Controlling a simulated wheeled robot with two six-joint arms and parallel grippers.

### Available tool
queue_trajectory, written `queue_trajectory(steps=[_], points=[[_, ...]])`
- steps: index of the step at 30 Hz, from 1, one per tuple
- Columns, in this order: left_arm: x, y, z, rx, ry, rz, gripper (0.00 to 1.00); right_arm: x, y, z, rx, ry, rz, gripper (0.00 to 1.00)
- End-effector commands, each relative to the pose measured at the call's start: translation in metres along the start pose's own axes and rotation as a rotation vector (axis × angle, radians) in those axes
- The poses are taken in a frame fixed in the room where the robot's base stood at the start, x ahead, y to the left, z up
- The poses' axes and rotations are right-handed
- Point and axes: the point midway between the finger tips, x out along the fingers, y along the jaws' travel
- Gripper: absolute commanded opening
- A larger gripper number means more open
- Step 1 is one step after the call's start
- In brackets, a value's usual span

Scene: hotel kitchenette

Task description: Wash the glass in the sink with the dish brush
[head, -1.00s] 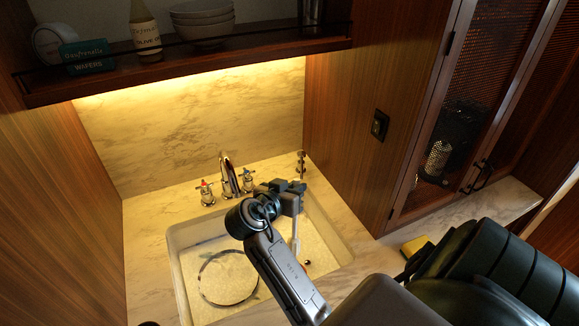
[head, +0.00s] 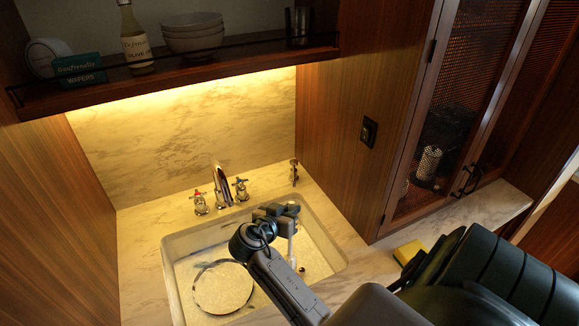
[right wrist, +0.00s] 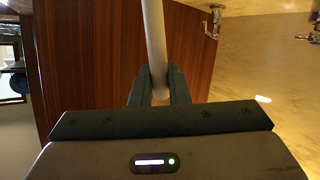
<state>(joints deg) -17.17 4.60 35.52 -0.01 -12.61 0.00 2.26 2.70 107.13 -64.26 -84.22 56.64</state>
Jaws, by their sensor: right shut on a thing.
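My right gripper (head: 283,211) is over the right back part of the sink (head: 171,265). It is shut on the pale, slim handle of the dish brush (head: 291,248), which points down into the basin. In the right wrist view the handle (right wrist: 154,40) stands between the two dark fingers (right wrist: 156,86). The brush head is not clearly visible. A round, clear-looking outline (head: 222,287) lies in the left part of the basin; I cannot tell whether it is the glass or a plate. My left gripper is not in view.
A chrome tap (head: 221,182) with two cross handles stands behind the sink. A small chrome fitting (head: 294,172) is at the back right. A yellow sponge (head: 408,252) lies on the right counter. A shelf (head: 180,75) with bowls and a bottle hangs above.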

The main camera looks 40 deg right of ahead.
Motion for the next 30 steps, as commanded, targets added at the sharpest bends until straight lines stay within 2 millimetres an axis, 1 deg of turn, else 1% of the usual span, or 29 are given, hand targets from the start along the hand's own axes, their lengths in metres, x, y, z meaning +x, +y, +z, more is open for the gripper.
queue_trajectory(steps=[7, 9, 30], points=[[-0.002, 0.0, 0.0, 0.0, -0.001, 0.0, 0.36, 0.016, -0.007, 0.01, -0.002, 0.001, 0.002, 0.0], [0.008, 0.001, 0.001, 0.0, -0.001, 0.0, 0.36, 0.016, -0.007, 0.021, 0.0, -0.001, 0.001, 0.0], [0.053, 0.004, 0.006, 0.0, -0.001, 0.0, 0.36, 0.015, -0.007, 0.076, 0.001, -0.001, 0.0, 0.0]])
